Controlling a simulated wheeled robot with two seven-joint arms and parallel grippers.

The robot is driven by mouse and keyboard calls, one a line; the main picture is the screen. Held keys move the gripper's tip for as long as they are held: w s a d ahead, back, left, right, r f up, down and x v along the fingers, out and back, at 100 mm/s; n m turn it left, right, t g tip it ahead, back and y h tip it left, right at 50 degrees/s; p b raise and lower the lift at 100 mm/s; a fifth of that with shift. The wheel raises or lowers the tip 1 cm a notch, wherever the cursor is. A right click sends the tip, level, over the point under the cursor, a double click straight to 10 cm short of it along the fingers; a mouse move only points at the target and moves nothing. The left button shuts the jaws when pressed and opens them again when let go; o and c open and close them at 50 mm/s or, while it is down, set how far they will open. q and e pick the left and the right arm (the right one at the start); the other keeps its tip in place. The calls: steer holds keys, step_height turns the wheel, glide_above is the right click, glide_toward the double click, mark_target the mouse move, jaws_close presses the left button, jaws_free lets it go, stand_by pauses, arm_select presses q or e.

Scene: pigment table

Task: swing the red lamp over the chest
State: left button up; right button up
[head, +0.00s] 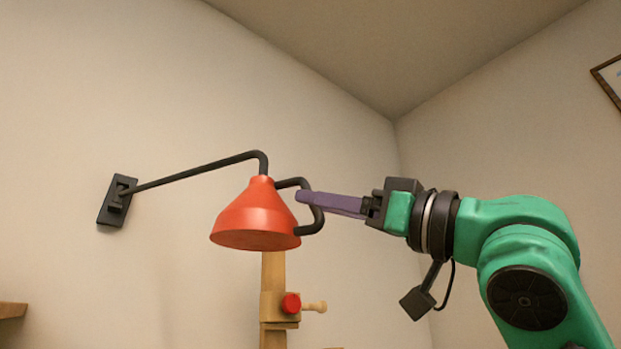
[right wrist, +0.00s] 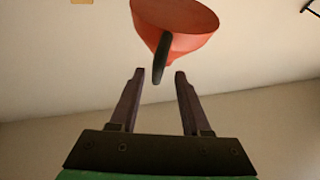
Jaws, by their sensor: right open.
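The red lamp (head: 255,214) hangs from a black arm (head: 200,169) that runs to a wall bracket (head: 117,200) on the left. A black loop handle (head: 318,212) sticks out from the right side of its shade. My right gripper (head: 302,197) reaches in from the right with its purple fingers at the handle. In the right wrist view the gripper (right wrist: 156,75) is open. The lamp (right wrist: 178,22) and its handle (right wrist: 161,60) show just past the fingertips, the handle's end in line with the gap. The chest is not in view. My left gripper is not in view.
A wooden stand (head: 273,285) with a red knob (head: 291,304) and a peg rises below the lamp. A wooden shelf edge (head: 12,310) shows at the lower left. A picture frame (head: 609,80) hangs at the far right. The space above the lamp is clear.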

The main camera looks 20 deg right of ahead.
steer(key=shift+x, duration=0.85)
steer(key=shift+w+a+r+p, duration=0.15)
steer(key=shift+w+p, duration=0.15)
steer(key=shift+w, duration=0.3)
steer(key=shift+s, duration=0.2)
jaws_close()
